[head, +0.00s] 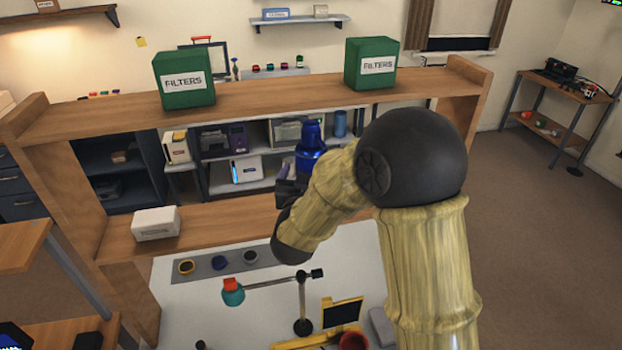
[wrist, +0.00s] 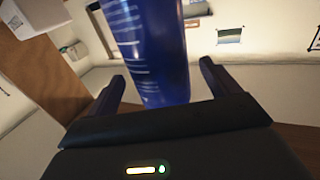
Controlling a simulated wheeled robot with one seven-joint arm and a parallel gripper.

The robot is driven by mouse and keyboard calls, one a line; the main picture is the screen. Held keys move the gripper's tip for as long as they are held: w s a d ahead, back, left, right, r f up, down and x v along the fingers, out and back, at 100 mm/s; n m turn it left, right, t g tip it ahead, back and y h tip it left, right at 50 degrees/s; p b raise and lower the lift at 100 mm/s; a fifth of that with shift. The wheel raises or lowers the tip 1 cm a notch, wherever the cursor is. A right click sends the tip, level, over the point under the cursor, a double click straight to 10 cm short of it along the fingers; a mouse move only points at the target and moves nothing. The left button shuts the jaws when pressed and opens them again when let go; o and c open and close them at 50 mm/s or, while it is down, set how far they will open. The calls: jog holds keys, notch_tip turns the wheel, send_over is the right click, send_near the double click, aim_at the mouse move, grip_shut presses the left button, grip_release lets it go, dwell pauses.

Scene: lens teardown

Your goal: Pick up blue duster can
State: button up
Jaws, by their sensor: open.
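The blue duster can (head: 310,148) stands upright at the middle of the wooden shelf unit, behind my arm in the head view. Its lower part is hidden there by my gripper and arm. In the wrist view the can (wrist: 152,60) fills the upper middle, with white print on its left side. My gripper (wrist: 162,78) is open, with one dark finger on each side of the can. The can's base shows between the fingers, and I cannot tell whether either finger touches it. In the head view my gripper (head: 290,187) is mostly hidden by the arm.
Two green FILTERS boxes (head: 187,80) (head: 371,64) sit on the top shelf board (head: 270,93). A white box (head: 156,224) is on the lower board, left. Below are a jointed stand (head: 303,300) and a grey strip with small round parts (head: 212,264).

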jog(key=w+p, duration=0.2)
jog(key=w, duration=0.1)
jog(key=w+p, duration=0.1)
jog(key=shift+w+d+p, duration=0.25)
jog(key=shift+p, duration=0.15)
jog(key=shift+w+f, duration=0.1)
jog(key=shift+w, duration=0.2)
jog(key=c, duration=1.4)
jog(key=shift+o, duration=0.2)
jog(key=shift+r, duration=0.2)
